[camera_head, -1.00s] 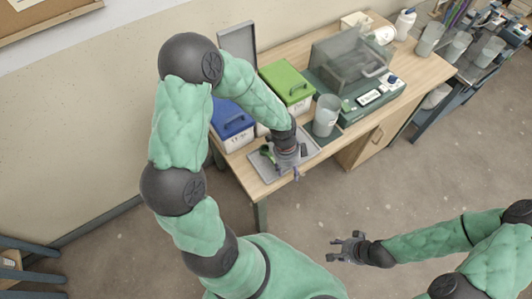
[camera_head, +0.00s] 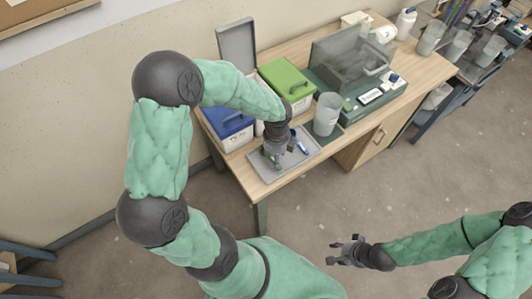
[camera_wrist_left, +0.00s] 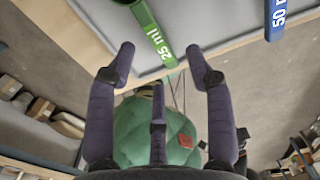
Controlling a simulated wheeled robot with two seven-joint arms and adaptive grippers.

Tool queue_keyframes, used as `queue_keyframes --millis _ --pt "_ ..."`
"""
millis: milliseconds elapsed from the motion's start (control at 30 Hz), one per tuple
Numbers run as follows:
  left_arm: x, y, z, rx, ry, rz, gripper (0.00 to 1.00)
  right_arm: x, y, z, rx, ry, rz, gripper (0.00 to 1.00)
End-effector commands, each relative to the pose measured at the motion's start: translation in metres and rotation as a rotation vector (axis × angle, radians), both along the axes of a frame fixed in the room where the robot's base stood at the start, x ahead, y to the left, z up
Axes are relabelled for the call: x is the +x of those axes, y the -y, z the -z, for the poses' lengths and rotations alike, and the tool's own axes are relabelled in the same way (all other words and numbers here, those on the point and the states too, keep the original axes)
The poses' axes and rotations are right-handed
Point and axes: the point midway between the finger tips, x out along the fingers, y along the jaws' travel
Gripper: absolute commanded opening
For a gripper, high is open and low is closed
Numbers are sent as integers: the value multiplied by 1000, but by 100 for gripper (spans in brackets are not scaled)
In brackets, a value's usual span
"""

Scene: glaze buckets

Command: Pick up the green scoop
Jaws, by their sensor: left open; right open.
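The green scoop, its handle marked 25 ml (camera_wrist_left: 155,36), lies on the grey tray (camera_head: 262,174) at the near left of the table. In the head view my left gripper hides most of it. My left gripper (camera_head: 275,163) is over the tray, fingers pointing down, open and empty. In the left wrist view its spread fingers (camera_wrist_left: 160,62) have the green handle just beyond and between their tips, apart from them. A blue scoop marked 50 ml (camera_wrist_left: 276,18) lies to the right; it also shows in the head view (camera_head: 301,145). My right gripper (camera_head: 347,249) is open and empty, away from the table.
Behind the tray stand a blue-lidded bucket (camera_head: 229,121) and a green-lidded bucket (camera_head: 287,80). A translucent beaker (camera_head: 327,114) stands right of the tray. A scale with a clear cover (camera_head: 349,58) is farther back. The floor before the table is clear.

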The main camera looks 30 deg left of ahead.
Motion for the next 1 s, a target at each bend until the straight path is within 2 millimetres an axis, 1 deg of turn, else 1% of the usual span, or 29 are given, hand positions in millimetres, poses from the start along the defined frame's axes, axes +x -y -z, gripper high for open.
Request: queue_keyframes --millis 133,300,400,667,700,767,800,833,867,1000 --pt "-2 0 14 0 -2 -1 53 0 0 7 0 0 0 43" --pt "-3 1 39 -1 -3 -2 53 0 0 21 0 0 0 43" --pt "-2 0 49 -1 -1 -1 53 0 0 25 0 0 0 43" --pt "-2 1 50 0 0 -2 53 0 0 24 0 0 0 43" --pt "-2 1 50 0 0 -2 42 0 0 24 0 0 0 43" --pt "-2 1 50 0 0 -2 25 0 0 24 0 0 0 43" --pt "-2 1 50 0 0 -2 13 0 0 24 0 0 0 43" --pt "-2 1 50 0 0 -2 5 0 0 24 0 0 0 43" --pt "-2 1 50 0 0 -2 0 0 0 24 0 0 0 43" --pt "-2 1 50 0 0 -2 0 0 0 24 0 0 0 43"
